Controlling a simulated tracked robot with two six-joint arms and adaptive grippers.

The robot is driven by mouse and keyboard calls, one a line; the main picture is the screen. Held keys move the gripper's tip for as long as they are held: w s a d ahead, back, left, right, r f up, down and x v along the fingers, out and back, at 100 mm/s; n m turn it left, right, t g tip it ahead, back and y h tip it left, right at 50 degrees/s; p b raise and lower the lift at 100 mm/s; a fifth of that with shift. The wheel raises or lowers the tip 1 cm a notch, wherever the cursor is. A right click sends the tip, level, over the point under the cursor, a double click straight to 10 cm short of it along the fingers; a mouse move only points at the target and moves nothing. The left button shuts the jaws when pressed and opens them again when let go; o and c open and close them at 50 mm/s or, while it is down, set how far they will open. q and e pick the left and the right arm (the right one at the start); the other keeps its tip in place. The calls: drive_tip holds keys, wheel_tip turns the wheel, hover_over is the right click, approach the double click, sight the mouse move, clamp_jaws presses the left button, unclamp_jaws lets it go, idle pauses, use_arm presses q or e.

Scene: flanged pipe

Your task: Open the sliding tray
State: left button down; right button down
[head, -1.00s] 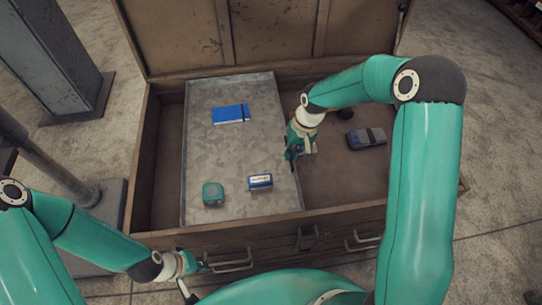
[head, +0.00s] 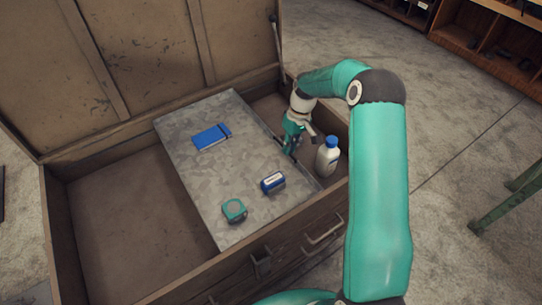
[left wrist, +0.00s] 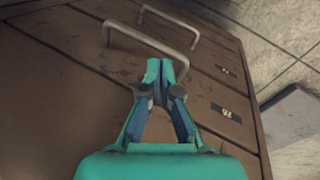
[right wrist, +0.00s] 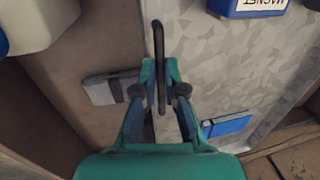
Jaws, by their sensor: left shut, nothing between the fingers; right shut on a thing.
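The sliding tray (head: 190,170) is a grey metal plate inside an open brown wooden chest. It covers the middle and right of the chest and also shows in the right wrist view (right wrist: 240,60). A dark bar handle (right wrist: 159,35) stands at its edge. My right gripper (head: 290,150) is shut on that handle, which passes between its fingertips (right wrist: 160,80). My left gripper (left wrist: 160,72) is shut and empty beside a metal pull handle (left wrist: 135,38) on the brown chest front; it is out of the head view.
On the tray lie a blue notebook (head: 211,137), a blue-and-white box (head: 273,183) and a green tape measure (head: 234,210). A white bottle (head: 328,158) stands right of the tray; a grey case (right wrist: 105,88) lies nearby. The chest floor at left (head: 130,220) is bare.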

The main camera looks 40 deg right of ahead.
drive_tip(key=shift+d, duration=1.15)
drive_tip(key=c, duration=1.2)
unclamp_jaws()
drive_tip(key=shift+c, duration=0.2)
drive_tip(key=shift+r, duration=0.15)
wheel_tip(320, 180, up, 12)
drive_tip(key=d, duration=0.2)
drive_tip(key=shift+s+d+f, duration=0.15)
drive_tip(key=shift+s+f, duration=0.05)
drive_tip(key=shift+f, duration=0.05)
